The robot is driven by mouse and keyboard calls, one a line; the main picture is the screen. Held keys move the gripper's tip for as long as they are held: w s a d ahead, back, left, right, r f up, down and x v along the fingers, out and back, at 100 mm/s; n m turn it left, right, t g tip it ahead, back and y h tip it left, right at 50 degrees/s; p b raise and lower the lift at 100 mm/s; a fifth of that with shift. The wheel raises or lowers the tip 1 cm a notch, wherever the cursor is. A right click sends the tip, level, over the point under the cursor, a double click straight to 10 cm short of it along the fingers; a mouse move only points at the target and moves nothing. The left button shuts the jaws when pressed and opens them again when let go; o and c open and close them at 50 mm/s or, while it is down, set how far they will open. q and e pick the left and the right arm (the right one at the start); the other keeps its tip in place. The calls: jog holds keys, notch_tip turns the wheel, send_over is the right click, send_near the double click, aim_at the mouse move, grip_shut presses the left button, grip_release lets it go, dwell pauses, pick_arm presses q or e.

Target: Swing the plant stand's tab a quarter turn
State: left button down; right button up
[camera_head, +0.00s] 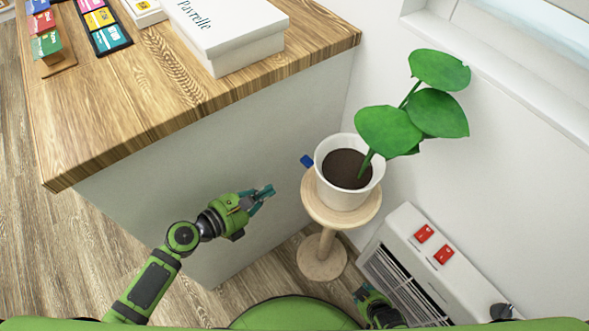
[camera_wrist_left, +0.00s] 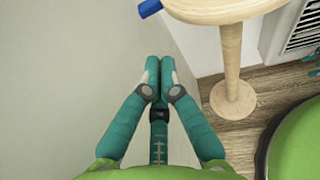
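The plant stand (camera_head: 322,254) is pale wood, with a round top, a thin post and a round foot; it also shows in the left wrist view (camera_wrist_left: 232,72). Its small blue tab (camera_head: 307,161) sticks out at the left edge of the top; it also shows at the top of the left wrist view (camera_wrist_left: 149,8). My left gripper (camera_head: 269,192) is left of the stand and apart from the tab. In the left wrist view its teal fingers (camera_wrist_left: 160,66) are together with nothing between them. My right gripper (camera_head: 370,296) is low, near the heater, and its fingers are unclear.
A white pot (camera_head: 335,193) with a broad-leaved green plant (camera_head: 390,131) stands on the stand's top. A wood-topped counter (camera_head: 130,108) with a white box (camera_head: 232,35) is at the left. A white heater (camera_head: 405,250) with red switches is at the right.

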pick_arm(q)
jog(key=r+x, duration=0.1)
jog(key=x, duration=0.9)
jog(key=shift+w+d+b, duration=0.2)
jog(key=shift+d+b, duration=0.05)
jog(key=shift+b, duration=0.15)
jog(key=shift+w+d, duration=0.25)
jog(key=shift+w, duration=0.25)
